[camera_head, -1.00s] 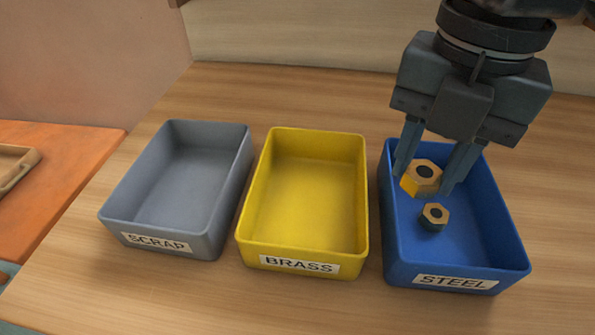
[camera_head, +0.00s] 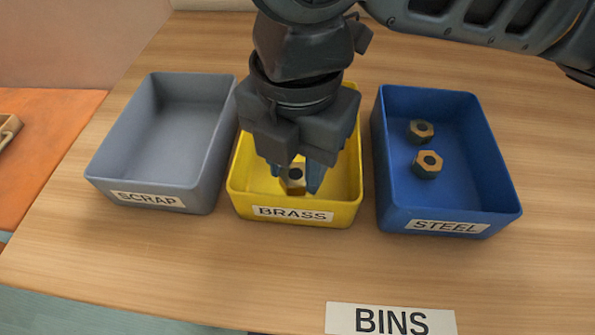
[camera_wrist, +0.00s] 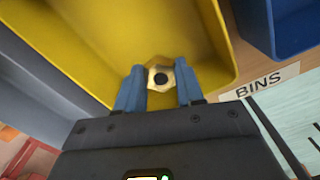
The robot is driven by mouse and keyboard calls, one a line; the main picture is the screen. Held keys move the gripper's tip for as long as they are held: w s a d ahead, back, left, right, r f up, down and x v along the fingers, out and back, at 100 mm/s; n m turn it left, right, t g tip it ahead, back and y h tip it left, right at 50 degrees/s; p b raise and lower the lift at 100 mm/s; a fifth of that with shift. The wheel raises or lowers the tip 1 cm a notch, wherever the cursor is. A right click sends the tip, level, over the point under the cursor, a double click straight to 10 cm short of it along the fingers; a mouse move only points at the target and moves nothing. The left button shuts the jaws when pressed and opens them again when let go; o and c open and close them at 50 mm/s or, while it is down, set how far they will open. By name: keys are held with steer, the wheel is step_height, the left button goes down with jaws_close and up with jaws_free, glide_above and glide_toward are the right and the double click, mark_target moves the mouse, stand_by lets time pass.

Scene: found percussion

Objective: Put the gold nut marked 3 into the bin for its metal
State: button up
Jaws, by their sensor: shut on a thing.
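My gripper (camera_head: 295,180) is shut on a gold hex nut (camera_head: 292,186), one finger on each side of it. In the wrist view the nut (camera_wrist: 160,77) shows between the blue fingertips, its dark hole facing the camera. No number can be read on it. The nut is inside the outline of the yellow bin labelled BRASS (camera_head: 346,203); I cannot tell whether it touches the floor. The gripper body hides the bin's far part.
The grey SCRAP bin (camera_head: 103,172) on the left looks empty. The blue STEEL bin (camera_head: 489,190) on the right holds two nuts, one farther (camera_head: 421,131) and one nearer (camera_head: 427,165). A BINS sign (camera_head: 391,320) lies at the front. Bare wood lies before the bins.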

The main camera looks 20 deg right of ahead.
mark_target(297, 171)
steer(key=shift+f, duration=1.35)
steer(key=shift+f, duration=0.1)
steer(key=shift+f, duration=0.15)
steer(key=o, duration=1.1)
step_height(297, 171, up, 12)
steer(key=shift+r+p, duration=0.25)
steer(key=shift+p, duration=0.4)
